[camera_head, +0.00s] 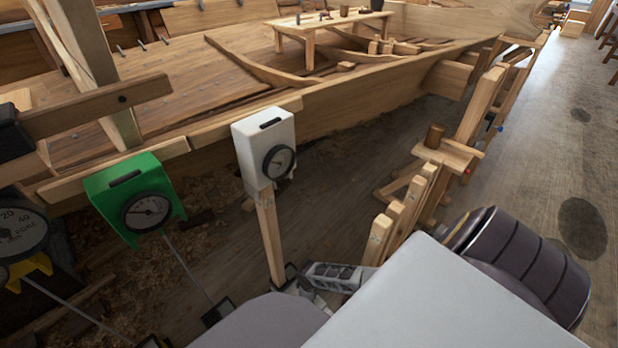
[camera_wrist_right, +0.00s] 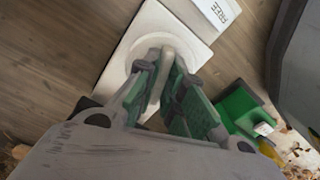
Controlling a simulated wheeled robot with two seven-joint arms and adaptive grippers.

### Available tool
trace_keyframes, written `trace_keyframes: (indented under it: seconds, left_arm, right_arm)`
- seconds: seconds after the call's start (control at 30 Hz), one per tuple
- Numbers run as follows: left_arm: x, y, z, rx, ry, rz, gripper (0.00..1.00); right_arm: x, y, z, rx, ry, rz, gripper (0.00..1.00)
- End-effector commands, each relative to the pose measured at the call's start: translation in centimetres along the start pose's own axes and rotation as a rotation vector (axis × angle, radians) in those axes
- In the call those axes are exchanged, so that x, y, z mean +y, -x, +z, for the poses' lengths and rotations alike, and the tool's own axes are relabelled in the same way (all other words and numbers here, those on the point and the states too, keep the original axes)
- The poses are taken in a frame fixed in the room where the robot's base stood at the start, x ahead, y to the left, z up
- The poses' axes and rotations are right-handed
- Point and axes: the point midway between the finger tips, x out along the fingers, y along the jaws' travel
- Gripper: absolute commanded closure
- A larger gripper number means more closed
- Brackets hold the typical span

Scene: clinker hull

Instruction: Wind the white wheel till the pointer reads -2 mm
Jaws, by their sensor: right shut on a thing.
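The white gauge box (camera_head: 263,145) stands on a wooden post by the hull, with a round dark-rimmed dial (camera_head: 279,162) on its front. Its pointer is too small to read in the head view. In the right wrist view the white wheel (camera_wrist_right: 176,56) sits on a square white plate (camera_wrist_right: 136,32). My right gripper (camera_wrist_right: 168,72) is shut on the wheel's raised middle, one green-padded finger on each side. In the head view my right gripper (camera_head: 303,281) is low, near the foot of the post, and the wheel is hidden there. My left gripper is out of view.
A green gauge box (camera_head: 120,184) with its own dial stands to the left, and a larger dial (camera_head: 18,232) is at the left edge. A green block (camera_wrist_right: 238,108) and a plate lettered FREE (camera_wrist_right: 222,12) lie close to my right gripper. Wooden trestles (camera_head: 440,160) stand right.

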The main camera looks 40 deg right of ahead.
Motion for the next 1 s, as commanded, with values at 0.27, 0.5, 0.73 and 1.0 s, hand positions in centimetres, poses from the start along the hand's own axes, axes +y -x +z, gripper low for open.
trace_keyframes:
  seconds: [0.27, 0.5, 0.73, 1.0]
  left_arm:
    - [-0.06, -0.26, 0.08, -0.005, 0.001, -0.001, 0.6]
    - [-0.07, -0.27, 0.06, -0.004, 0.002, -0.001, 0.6]
    - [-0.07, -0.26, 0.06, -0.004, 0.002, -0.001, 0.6]
    - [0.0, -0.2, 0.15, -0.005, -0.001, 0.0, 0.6]
  right_arm:
    - [-0.08, -0.03, 0.02, -0.001, -0.026, -0.001, 1.0]
    - [-0.08, -0.04, 0.01, -0.001, -0.024, -0.001, 0.88]
    - [-0.04, -0.02, 0.0, 0.0, -0.023, -0.001, 0.68]
    - [-0.01, 0.01, -0.02, 0.0, -0.023, 0.0, 0.68]
